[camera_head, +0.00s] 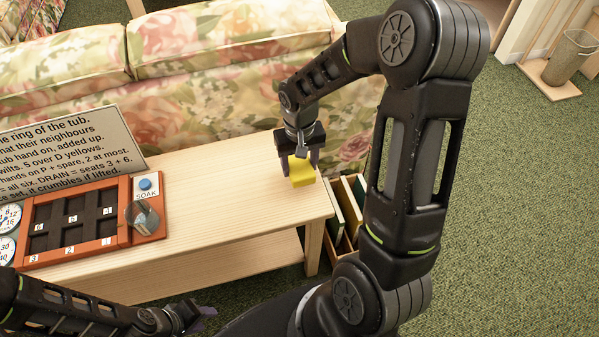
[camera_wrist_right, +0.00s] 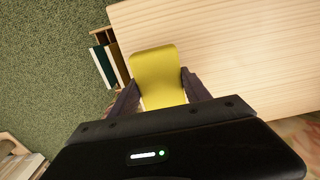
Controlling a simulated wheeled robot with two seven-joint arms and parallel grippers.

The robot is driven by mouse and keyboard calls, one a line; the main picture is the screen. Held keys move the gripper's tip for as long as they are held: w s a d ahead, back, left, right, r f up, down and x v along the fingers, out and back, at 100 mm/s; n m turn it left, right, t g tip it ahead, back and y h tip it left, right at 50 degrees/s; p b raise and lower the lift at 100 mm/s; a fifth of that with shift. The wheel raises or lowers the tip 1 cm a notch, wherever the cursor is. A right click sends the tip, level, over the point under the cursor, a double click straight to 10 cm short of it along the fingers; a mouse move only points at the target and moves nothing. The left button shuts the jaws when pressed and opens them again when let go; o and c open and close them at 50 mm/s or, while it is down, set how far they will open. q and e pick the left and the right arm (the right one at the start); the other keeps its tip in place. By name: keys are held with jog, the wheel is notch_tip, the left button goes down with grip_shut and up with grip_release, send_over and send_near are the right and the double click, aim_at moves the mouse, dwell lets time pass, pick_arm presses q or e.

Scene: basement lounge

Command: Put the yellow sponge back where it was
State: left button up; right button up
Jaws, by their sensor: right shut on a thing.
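The yellow sponge (camera_head: 302,174) is at the right end of the wooden table (camera_head: 230,215). My right gripper (camera_head: 300,160) points down from above and is shut on it; in the right wrist view the sponge (camera_wrist_right: 158,72) sits between both fingers. I cannot tell whether the sponge touches the table or hangs just above it. My left gripper (camera_head: 195,316) is low at the bottom of the head view, in front of the table. Its fingertips are small and dark purplish, and whether they are open is unclear.
An orange-brown tray (camera_head: 122,240) with numbered dark slots, dials and a blue SOAK button (camera_head: 145,184) lies on the table's left. A grey lump (camera_head: 142,217) is on its right part. A text sign (camera_head: 70,145) stands behind. A wooden crate (camera_head: 345,245) stands beside the table.

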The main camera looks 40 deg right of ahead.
aim_at(300, 172)
jog(key=shift+f+b, duration=0.3)
jog(key=shift+f, duration=1.55)
jog(key=shift+f, duration=0.1)
jog(key=shift+f, duration=0.15)
jog(key=o, duration=1.3)
jog(key=shift+r, duration=0.2)
jog(key=shift+r, duration=0.25)
notch_tip(300, 172, up, 12)
jog(key=shift+f+p, duration=0.15)
jog(key=shift+p, duration=0.8)
